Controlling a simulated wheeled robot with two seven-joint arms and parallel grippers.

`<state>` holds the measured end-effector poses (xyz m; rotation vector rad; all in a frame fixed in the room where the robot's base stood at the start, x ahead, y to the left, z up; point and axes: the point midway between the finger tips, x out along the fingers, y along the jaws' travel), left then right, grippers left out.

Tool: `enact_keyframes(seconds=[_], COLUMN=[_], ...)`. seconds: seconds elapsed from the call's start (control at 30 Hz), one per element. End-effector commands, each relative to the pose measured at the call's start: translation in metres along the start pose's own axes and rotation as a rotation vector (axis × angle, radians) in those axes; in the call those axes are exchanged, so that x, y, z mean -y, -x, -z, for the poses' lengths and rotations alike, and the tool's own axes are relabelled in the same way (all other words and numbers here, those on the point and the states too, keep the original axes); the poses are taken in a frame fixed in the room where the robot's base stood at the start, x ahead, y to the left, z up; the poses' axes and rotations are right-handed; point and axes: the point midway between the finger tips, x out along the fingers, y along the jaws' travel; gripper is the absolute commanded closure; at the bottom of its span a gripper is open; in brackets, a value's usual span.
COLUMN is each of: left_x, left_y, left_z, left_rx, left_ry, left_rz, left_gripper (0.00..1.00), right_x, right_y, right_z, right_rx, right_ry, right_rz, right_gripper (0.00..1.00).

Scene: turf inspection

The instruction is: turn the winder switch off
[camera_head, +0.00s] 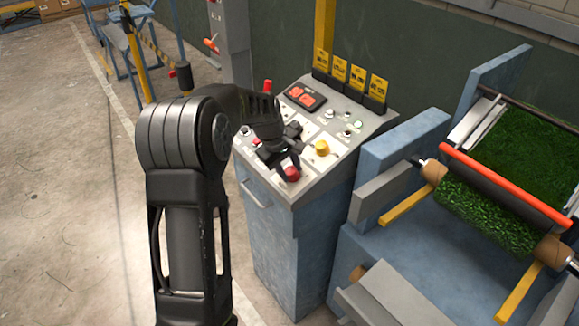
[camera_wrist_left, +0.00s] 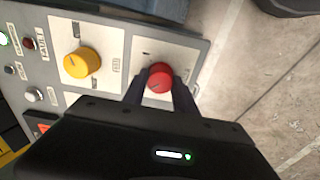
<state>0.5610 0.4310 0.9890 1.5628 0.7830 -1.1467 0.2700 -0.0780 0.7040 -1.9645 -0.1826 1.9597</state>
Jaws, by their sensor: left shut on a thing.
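A control console (camera_head: 370,122) with a sloped light-grey panel stands in the middle of the head view. A red rotary knob (camera_head: 292,174) sits at the panel's near corner, and my left gripper (camera_head: 283,163) reaches down to it. In the left wrist view the red knob (camera_wrist_left: 159,77) is between the two dark fingers (camera_wrist_left: 160,88), which are shut on it. A yellow rotary knob (camera_head: 321,147) is beside it on its own plate; it also shows in the left wrist view (camera_wrist_left: 82,62). The lettering at the red knob is too small to read. My right gripper is not in view.
A machine with a green turf roll (camera_head: 490,215) and a red-orange bar (camera_head: 505,187) stands close on the right. Yellow tags (camera_head: 340,67) line the console's back edge. Concrete floor (camera_head: 70,200) is clear on the left.

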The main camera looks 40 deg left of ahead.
Motion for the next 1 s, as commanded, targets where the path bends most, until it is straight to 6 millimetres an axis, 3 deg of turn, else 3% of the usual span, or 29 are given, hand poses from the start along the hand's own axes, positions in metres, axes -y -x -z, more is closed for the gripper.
enact_keyframes(seconds=[0.53, 0.57, 0.8, 1.0], left_x=[-0.0004, -0.0004, -0.0002, -0.0001], left_y=[0.0005, 0.0005, 0.0003, 0.0001], left_z=[0.0008, 0.0008, 0.0004, 0.0002], left_rx=[-0.002, -0.002, -0.001, 0.000], left_ry=[0.034, 0.034, 0.033, 0.032], left_rz=[-0.001, -0.001, 0.000, 0.001], left_gripper=[1.00, 0.64, 0.45, 0.45], right_x=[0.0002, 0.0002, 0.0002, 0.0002], right_y=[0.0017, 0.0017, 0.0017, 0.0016], right_z=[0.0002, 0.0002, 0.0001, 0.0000], right_rx=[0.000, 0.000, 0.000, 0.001], right_ry=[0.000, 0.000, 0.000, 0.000], right_rz=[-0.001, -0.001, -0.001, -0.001], right_gripper=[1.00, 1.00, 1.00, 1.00])
